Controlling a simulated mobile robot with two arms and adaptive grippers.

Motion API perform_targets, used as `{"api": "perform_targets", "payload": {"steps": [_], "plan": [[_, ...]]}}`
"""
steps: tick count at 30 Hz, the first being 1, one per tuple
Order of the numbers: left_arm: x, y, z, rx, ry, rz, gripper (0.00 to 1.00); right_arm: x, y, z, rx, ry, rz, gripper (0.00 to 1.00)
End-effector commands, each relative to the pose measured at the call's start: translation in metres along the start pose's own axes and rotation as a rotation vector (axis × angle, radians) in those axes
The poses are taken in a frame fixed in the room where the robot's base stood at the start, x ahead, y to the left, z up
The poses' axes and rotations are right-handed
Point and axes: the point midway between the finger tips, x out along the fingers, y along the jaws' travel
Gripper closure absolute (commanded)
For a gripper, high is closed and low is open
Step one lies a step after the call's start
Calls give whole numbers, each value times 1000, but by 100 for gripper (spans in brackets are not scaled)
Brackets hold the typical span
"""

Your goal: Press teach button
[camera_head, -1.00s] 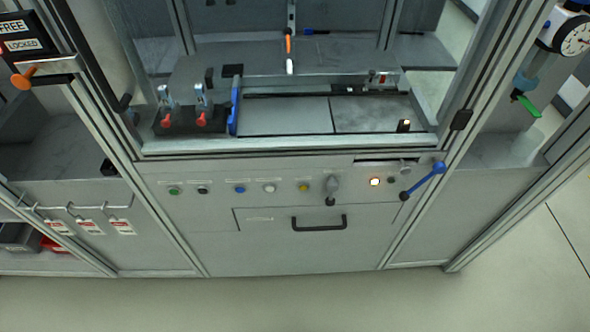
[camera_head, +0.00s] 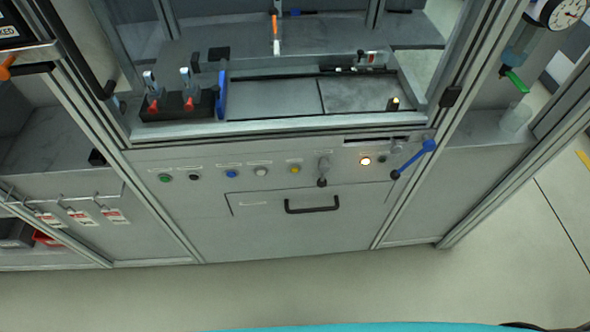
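A row of small round buttons sits on the grey front panel (camera_head: 225,220) of the station. From left to right they are a green button (camera_head: 165,178), a black button (camera_head: 194,177), a blue button (camera_head: 231,173), a white button (camera_head: 261,171) and a yellow button (camera_head: 295,169). Further right are a key-like switch (camera_head: 323,170) and a lit orange-white button (camera_head: 365,160). The labels above them are too small to read, so I cannot tell which is the teach button. Neither of my grippers is in view.
A blue-handled lever (camera_head: 415,158) sticks out at the panel's right end. A black drawer handle (camera_head: 312,206) is below the buttons. Red-tipped clamps (camera_head: 188,102) stand on the worktop at left. Tags (camera_head: 82,217) hang on hooks at the left. The floor in front is clear.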

Motion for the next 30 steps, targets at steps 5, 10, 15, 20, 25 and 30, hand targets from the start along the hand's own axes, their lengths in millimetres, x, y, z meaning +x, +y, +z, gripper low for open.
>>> {"api": "perform_targets", "payload": {"steps": [5,10,15,20,25,30], "plan": [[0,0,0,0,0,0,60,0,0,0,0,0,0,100],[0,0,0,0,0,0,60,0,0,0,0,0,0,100],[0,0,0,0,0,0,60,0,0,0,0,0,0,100],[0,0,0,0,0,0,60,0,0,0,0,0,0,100],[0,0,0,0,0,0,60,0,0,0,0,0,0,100],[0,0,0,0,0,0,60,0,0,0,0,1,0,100]]}}
